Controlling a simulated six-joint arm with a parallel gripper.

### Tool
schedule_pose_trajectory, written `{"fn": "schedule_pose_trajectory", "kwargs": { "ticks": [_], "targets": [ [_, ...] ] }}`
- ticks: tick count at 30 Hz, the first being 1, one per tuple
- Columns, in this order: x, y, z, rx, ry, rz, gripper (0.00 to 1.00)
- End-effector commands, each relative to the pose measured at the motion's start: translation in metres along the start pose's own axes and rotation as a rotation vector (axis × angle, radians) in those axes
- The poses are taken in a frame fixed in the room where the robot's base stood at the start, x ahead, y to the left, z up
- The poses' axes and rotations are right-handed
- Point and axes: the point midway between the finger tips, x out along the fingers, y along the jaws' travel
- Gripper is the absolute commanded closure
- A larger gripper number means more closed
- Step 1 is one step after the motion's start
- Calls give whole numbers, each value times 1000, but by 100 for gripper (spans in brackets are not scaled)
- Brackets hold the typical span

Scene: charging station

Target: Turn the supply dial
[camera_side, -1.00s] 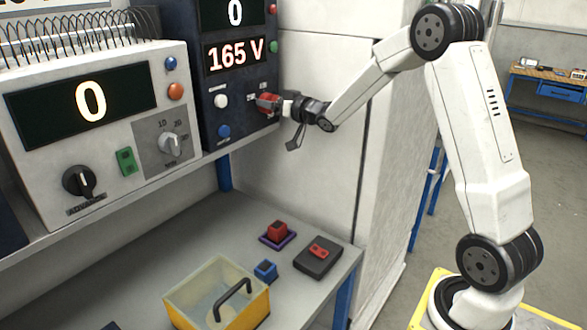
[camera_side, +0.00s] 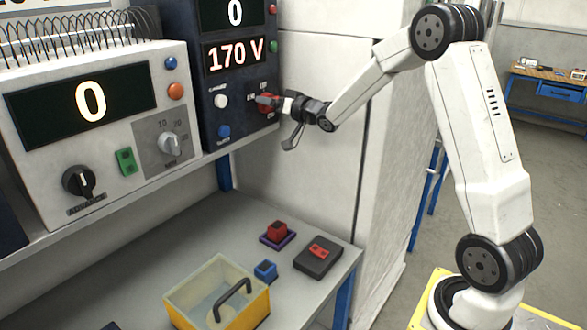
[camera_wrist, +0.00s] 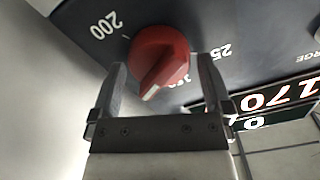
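The red supply dial (camera_side: 266,103) sits at the lower right of the dark blue supply panel (camera_side: 212,133). In the wrist view the dial (camera_wrist: 160,60) has a raised grip bar with a white mark, among printed scale numbers. My gripper (camera_side: 272,102) is at the dial, with a finger on each side of it in the wrist view (camera_wrist: 158,62). The fingers lie close along the dial's sides, and exact contact is hard to see. The supply display (camera_side: 236,54) reads 170 V.
Left of the supply stands a light grey instrument (camera_side: 105,130) with knobs and a display showing 0. The bench below holds a yellow bin (camera_side: 216,292), red and blue blocks and a dark box. A pale cabinet (camera_side: 310,180) stands close behind my gripper.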

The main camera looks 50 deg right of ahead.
Motion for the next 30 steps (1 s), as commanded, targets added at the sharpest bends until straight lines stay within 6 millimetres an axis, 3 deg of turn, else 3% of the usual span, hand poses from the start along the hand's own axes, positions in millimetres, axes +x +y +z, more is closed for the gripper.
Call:
{"fn": "schedule_pose_trajectory", "kwargs": {
  "ticks": [13,30],
  "targets": [
    [-10,0,-1,-1,1,0,0],
    [-68,0,0,-1,0,1,0]
  ]
}}
